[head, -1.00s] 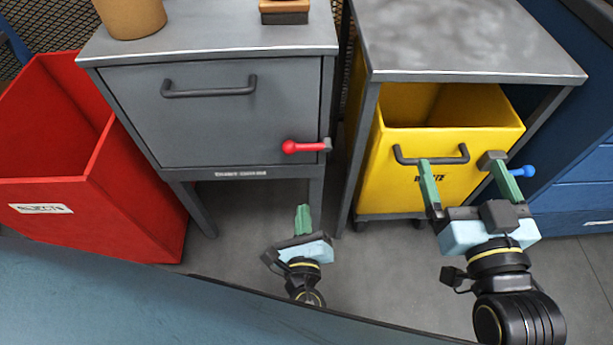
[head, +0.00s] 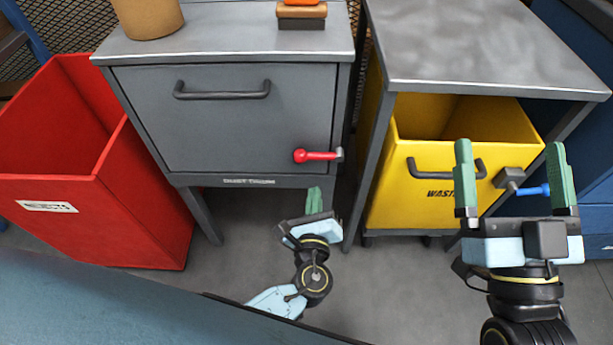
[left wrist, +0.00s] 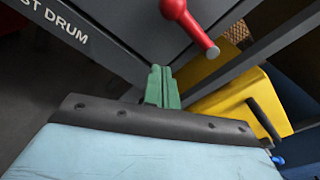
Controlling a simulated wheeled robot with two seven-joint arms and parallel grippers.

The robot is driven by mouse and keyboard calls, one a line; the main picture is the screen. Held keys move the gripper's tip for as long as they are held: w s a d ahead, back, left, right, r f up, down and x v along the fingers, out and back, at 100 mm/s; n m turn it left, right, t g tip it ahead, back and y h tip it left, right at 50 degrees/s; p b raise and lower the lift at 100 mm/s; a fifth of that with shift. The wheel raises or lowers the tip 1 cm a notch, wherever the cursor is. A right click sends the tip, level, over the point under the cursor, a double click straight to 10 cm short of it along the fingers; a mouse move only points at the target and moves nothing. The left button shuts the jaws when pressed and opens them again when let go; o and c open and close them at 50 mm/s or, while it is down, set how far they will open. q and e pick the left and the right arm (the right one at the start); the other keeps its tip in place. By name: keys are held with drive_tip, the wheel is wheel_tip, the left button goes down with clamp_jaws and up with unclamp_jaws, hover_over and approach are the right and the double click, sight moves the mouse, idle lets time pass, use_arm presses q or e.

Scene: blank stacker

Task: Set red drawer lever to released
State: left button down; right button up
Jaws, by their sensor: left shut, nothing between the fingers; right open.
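The red lever (head: 318,156) sits on the right side of the grey drawer front (head: 225,120). It lies roughly horizontal, its round red knob to the left and its grey pivot at the right edge. In the left wrist view the lever (left wrist: 190,24) is beyond and above the fingertips. My left gripper (head: 314,198) is shut and empty, just below the drawer front and apart from the lever; its green fingers (left wrist: 160,86) are together in the left wrist view. My right gripper (head: 511,165) is open and empty, in front of the yellow bin near a blue lever (head: 534,190).
A red bin (head: 150,195) stands left of the grey cabinet. A yellow bin (head: 415,207) sits under a grey table (head: 480,45) on the right. A cabinet leg (head: 202,215) stands left of my left gripper. The drawer has a dark handle (head: 222,91).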

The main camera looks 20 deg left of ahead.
sight(318, 155)
use_arm(q)
drive_tip(key=shift+w+a+r, duration=0.75)
drive_tip(key=shift+w+r, duration=0.05)
drive_tip(key=shift+w, duration=0.1)
drive_tip(key=shift+w+a+r, duration=0.7)
drive_tip(key=shift+w+r, duration=0.1)
drive_tip(key=shift+w, duration=0.1)
use_arm(e)
drive_tip(key=shift+s+r, duration=0.15)
drive_tip(key=shift+r, duration=0.15)
